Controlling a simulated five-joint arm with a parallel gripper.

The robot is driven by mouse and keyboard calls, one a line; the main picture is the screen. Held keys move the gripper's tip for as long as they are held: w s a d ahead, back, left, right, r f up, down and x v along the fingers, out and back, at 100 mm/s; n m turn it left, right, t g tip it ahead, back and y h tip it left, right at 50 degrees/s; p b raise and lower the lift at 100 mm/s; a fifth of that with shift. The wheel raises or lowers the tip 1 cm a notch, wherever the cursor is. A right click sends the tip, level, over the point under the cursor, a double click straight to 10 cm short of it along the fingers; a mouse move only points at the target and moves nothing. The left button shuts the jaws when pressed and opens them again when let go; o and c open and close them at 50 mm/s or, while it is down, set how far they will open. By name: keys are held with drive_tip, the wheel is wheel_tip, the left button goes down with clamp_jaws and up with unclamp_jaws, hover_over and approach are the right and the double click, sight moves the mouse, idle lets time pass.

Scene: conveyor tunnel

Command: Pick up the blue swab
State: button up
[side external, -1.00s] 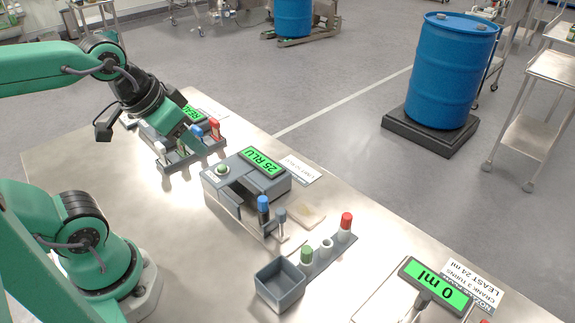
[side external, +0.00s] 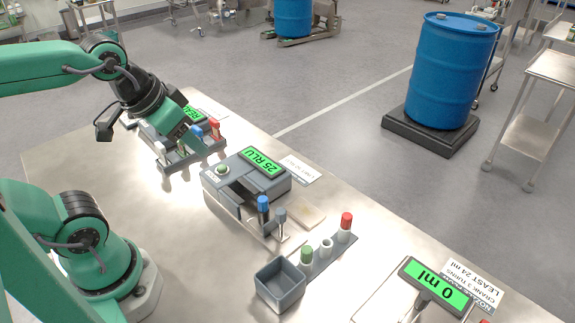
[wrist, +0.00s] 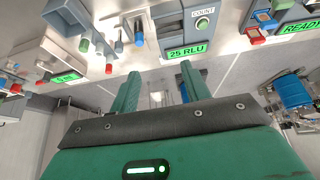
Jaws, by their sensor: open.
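Two blue-topped pieces show, and I cannot tell for sure which is the blue swab. One blue top (side external: 197,132) is in the rack (side external: 190,158) at the back left, between a white one (side external: 159,147) and a red one (side external: 214,124). The other, a blue-capped tube (side external: 263,203), stands upright at the front of the grey reader (side external: 272,190); it also shows in the wrist view (wrist: 139,36). My gripper (side external: 196,145) is tilted down over the back-left rack, close to its blue top. In the wrist view, its fingers (wrist: 158,78) are apart with nothing visible between them.
The reader shows 25 RLU. A grey-capped piece (side external: 281,215) stands beside the blue-capped tube. Nearer are an open grey bin (side external: 281,286) and a strip (side external: 330,255) with green, white and red tubes. A 0 ml display (side external: 437,285) is at right. The table's left middle is clear.

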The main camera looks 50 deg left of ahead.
drive_tip(key=w, duration=0.1)
drive_tip(key=n+g, duration=0.5)
drive_tip(key=n, duration=0.1)
approach(263, 199)
drive_tip(key=shift+s+a+f, duration=0.15)
drive_tip(key=shift+a+f, duration=0.05)
drive_tip(key=shift+f, duration=0.15)
drive_tip(key=shift+d+f+n+g, duration=0.15)
drive_tip(key=shift+f+n+g, duration=0.15)
drive_tip(key=shift+f+n, duration=0.1)
drive_tip(key=shift+w+f, duration=0.2)
drive_tip(key=shift+f, duration=1.7)
drive_tip(key=shift+w+f, duration=0.2)
drive_tip(key=shift+f, duration=1.75)
clamp_jaws()
